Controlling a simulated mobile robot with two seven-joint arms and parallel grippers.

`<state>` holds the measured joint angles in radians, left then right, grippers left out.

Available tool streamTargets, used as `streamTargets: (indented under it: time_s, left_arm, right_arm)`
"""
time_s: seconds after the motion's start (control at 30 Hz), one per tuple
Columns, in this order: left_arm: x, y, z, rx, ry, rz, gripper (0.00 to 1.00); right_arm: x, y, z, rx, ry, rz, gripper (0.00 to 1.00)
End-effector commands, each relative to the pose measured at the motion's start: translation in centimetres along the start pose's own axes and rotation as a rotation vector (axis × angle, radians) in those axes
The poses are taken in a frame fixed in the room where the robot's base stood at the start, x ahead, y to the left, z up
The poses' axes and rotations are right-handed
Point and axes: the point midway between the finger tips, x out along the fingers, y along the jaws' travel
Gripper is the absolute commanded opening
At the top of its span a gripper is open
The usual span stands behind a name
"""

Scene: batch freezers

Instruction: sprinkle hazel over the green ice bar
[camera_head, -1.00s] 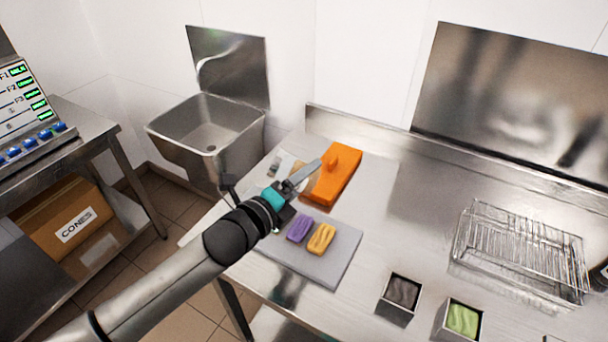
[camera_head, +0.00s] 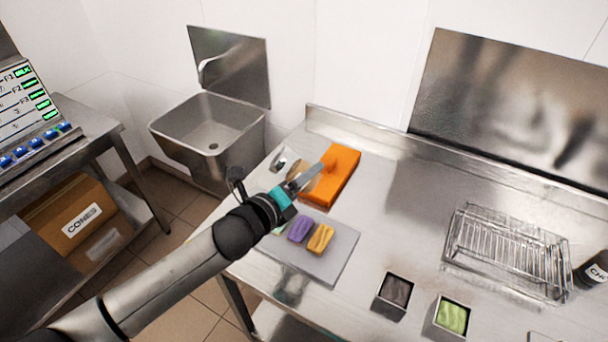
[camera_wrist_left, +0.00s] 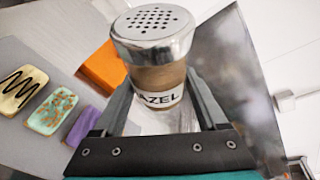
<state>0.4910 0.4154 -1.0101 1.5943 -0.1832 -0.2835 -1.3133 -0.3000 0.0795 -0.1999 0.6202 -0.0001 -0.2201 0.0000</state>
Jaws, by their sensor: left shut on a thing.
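The hazel shaker (camera_wrist_left: 160,97), with a brown body, a white label reading "AZEL" and a holed silver lid, is clasped between the fingers of my left gripper (camera_wrist_left: 160,112). In the head view, my left gripper (camera_head: 300,182) holds it above the left end of the counter, partly hidden. The green ice bar (camera_wrist_left: 52,112) carries brown specks and lies on the grey board (camera_head: 325,268), between a beige bar with a dark zigzag (camera_wrist_left: 20,88) and a purple bar (camera_wrist_left: 84,125). In the head view my gripper hides most of the green bar. My right gripper is out of view.
An orange block (camera_head: 340,172) lies behind the board. A yellow bar (camera_head: 320,238) is beside the purple one. Tubs of dark (camera_head: 396,291) and green (camera_head: 452,317) contents and a wire rack (camera_head: 510,250) stand to the right. The counter's middle is clear.

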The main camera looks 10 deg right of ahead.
Motion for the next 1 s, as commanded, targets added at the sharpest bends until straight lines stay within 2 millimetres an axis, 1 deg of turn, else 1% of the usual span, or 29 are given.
streamTargets:
  time_s: [0.33, 1.0]
  left_arm:
    - [0.0, -0.1, 0.1, 0.007, 0.0, 0.001, 0.17]
    - [-0.2, -1.2, 0.7, 0.166, 0.0, 0.067, 0.17]
  right_arm:
    - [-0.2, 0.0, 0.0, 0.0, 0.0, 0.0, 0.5]
    - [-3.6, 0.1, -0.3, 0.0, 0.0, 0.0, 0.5]
